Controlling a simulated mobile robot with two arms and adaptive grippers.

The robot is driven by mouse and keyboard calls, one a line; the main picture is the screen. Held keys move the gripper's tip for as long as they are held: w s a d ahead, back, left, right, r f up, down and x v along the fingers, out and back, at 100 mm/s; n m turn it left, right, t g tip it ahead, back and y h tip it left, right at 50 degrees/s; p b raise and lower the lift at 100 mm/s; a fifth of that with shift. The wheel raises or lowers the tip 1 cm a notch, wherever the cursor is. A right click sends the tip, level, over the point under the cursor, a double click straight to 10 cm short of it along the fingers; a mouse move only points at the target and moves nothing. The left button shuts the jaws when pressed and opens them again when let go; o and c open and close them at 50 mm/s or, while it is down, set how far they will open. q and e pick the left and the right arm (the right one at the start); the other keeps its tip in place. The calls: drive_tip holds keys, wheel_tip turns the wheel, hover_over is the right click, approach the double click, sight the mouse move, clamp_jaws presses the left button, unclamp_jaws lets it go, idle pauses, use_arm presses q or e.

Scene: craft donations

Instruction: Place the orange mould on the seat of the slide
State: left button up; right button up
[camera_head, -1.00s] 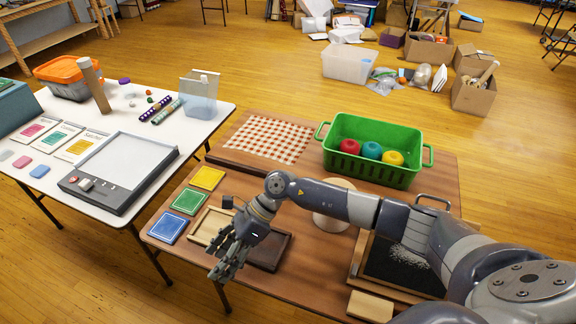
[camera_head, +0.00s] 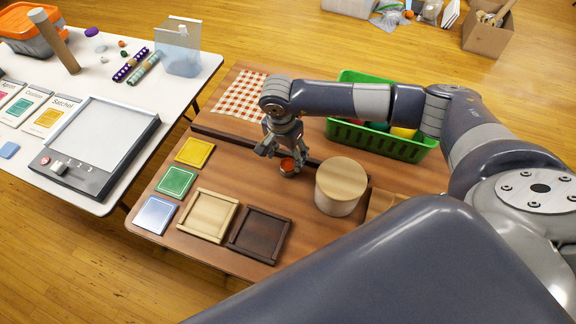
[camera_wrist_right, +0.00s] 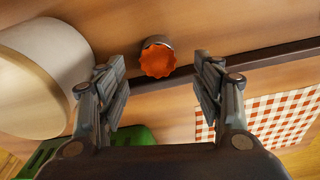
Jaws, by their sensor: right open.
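The orange mould (camera_head: 289,166) is a small fluted cup on the wooden table, left of a round wooden-topped drum. It also shows in the right wrist view (camera_wrist_right: 157,62), with a greyish side behind its scalloped orange rim. My right gripper (camera_head: 280,154) is open just above and beside the mould in the head view. In the wrist view the mould appears between the spread fingers (camera_wrist_right: 160,85), apart from both. I cannot make out a slide or its seat in these frames. My left gripper is not in view.
The round drum (camera_head: 341,185) stands close right of the mould. A dark strip (camera_head: 232,141) runs behind the mould. A green basket (camera_head: 383,143) and checked cloth (camera_head: 240,98) lie beyond. A light frame (camera_head: 208,216) and a dark frame (camera_head: 259,236) lie nearer.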

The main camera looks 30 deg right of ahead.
sight(288, 166)
wheel_tip(288, 166, down, 4)
drive_tip(key=shift+s+d+r+p, duration=0.15)
drive_tip(key=shift+p, duration=0.6)
drive_tip(key=shift+f, duration=0.65)
drive_tip(key=shift+c, duration=0.6)
drive_tip(key=c, duration=1.2)
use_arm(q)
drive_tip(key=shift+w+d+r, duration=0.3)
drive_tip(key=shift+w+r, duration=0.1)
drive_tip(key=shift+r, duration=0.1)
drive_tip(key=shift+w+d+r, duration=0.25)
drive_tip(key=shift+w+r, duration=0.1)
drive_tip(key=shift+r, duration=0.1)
